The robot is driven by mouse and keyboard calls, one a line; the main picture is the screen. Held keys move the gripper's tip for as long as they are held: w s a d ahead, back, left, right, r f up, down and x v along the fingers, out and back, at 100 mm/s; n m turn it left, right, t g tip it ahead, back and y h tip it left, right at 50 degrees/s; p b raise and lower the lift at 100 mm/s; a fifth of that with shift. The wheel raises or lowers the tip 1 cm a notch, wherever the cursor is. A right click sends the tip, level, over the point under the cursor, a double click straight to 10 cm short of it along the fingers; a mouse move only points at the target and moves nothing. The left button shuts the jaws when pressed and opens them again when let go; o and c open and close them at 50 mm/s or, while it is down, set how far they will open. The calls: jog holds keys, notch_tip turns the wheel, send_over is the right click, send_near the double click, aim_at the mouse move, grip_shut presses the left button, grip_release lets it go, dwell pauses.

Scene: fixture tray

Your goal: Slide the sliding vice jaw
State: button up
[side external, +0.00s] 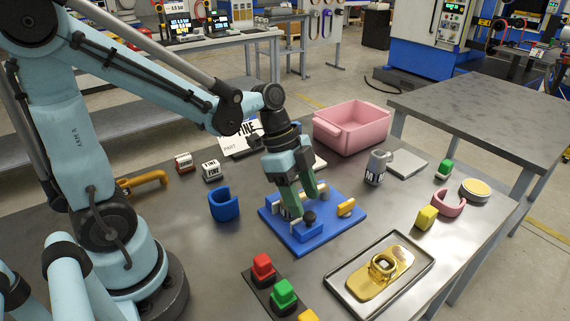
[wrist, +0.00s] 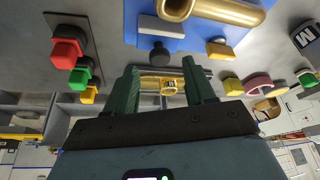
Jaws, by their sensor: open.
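The blue vice fixture (side external: 330,234) lies on the metal table below my gripper. It also shows at the top of the wrist view (wrist: 190,42). In the wrist view the knob (wrist: 158,52) sits just beyond the gap between my fingertips, beside a pale block (wrist: 160,26). A brass cylinder (wrist: 225,10) lies across the fixture. My gripper (side external: 300,206) points down, its green fingers apart and empty (wrist: 162,68). Its fingers partly hide the fixture's middle; contact with the knob cannot be told.
A blue ring piece (side external: 223,204) stands left of the fixture. Red and green buttons (side external: 284,295) and a metal tray (side external: 338,284) with a brass part are in front. A grey mug (side external: 377,168) and pink bin (side external: 352,128) stand behind. Bare table lies between them.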

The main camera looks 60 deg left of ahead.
jog(key=v, duration=0.9)
jog(key=f+n+t+y, duration=0.1)
jog(key=n, duration=0.3)
jog(key=s+n+t+y, duration=0.1)
jog(key=n+t, duration=0.1)
jog(key=n, duration=0.3)
jog(key=s+f+n+t+y, duration=0.1)
jog(key=n+t+y, duration=0.1)
jog(key=n, duration=0.2)
jog(key=shift+a+f, duration=0.2)
jog(key=shift+f, duration=0.15)
